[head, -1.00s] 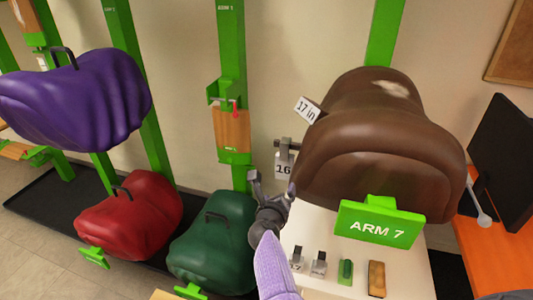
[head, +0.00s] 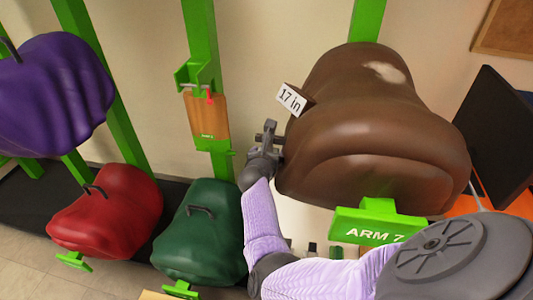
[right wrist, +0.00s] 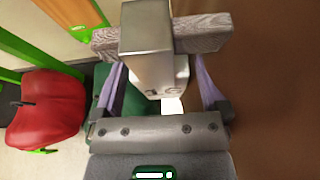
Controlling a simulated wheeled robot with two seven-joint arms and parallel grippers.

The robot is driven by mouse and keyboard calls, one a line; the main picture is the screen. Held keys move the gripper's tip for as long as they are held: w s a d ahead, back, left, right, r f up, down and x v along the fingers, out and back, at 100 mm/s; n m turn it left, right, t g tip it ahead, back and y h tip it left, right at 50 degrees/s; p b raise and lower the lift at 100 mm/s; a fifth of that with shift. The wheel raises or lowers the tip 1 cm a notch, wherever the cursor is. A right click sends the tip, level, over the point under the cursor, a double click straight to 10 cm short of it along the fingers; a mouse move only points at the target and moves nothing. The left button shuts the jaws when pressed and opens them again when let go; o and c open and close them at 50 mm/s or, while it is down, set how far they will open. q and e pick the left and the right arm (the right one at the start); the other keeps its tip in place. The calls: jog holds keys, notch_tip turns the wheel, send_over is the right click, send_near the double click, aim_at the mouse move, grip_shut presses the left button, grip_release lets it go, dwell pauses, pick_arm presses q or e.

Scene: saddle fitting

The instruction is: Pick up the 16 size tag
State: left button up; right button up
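The 16 size tag is a white tag with a grey metal clip top, hung on a short grey bar beside the brown saddle (head: 375,125). In the right wrist view the tag (right wrist: 160,72) is between my fingers, its number faint and partly hidden. Its clip sits over the bar (right wrist: 202,32). My right gripper (right wrist: 160,82) is open around the tag, with a finger on each side; I cannot tell whether they touch it. In the head view my right gripper (head: 268,138) covers the tag at the saddle's left edge. My left gripper is out of view.
A 17 in tag (head: 291,99) sticks out from the saddle just above my right gripper. The green ARM 7 bracket (head: 378,222) is below the saddle. Green (head: 200,235), red (head: 105,212) and purple (head: 55,90) saddles stand left. A monitor (head: 500,140) is at right.

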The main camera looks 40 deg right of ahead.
jog(key=shift+s+a+r, duration=0.15)
jog(key=shift+s+a, duration=0.05)
jog(key=shift+a, duration=0.05)
jog(key=shift+c, duration=1.1)
jog(key=shift+w+d, duration=0.1)
jog(key=shift+w, duration=0.1)
jog(key=c, duration=0.5)
jog(key=shift+f, duration=0.2)
grip_shut()
jog(key=shift+r, duration=0.1)
